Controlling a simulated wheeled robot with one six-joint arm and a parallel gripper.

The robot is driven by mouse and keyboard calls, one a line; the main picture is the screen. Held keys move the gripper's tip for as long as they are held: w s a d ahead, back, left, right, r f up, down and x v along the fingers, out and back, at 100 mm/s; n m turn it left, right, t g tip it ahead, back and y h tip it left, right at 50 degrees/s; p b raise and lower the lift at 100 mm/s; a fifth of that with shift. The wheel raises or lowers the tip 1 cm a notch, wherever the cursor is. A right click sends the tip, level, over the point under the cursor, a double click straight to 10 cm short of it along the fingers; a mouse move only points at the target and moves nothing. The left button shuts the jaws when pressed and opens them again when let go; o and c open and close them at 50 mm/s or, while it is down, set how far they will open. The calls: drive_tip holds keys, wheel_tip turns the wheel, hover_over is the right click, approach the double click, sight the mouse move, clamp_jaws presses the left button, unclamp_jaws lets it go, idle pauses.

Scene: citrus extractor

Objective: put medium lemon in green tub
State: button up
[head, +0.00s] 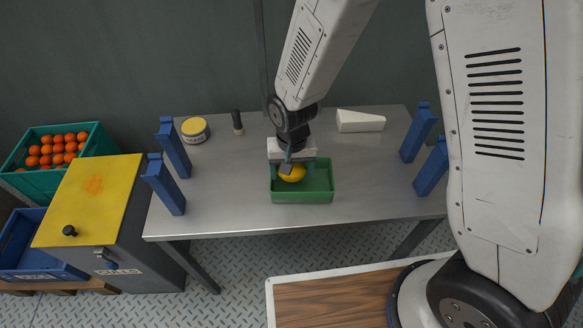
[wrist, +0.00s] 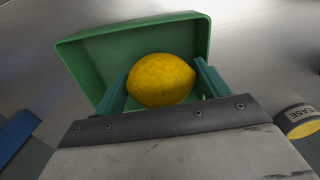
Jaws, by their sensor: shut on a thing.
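The yellow lemon (head: 291,173) is held between the fingers of my gripper (head: 290,170), over the green tub (head: 303,197) on the metal table. In the wrist view the lemon (wrist: 161,80) sits between the two green fingers (wrist: 160,86), with the open tub (wrist: 88,52) behind it. My gripper is shut on the lemon. I cannot tell whether the lemon touches the tub's floor, as its underside is hidden. Only one lemon shows, so its size cannot be compared.
Blue posts (head: 173,148) stand at the table's left and right ends. A yellow-lidded tin (head: 195,129), a dark-handled object (head: 237,122) and a white wedge (head: 360,121) are at the back. A yellow-topped cabinet (head: 92,200) and a crate of oranges (head: 24,181) stand left.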

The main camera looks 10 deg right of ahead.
drive_tip(key=shift+f, duration=0.15)
drive_tip(key=shift+f, duration=0.75)
drive_tip(key=o, duration=1.1)
drive_tip(key=shift+r, duration=3.95)
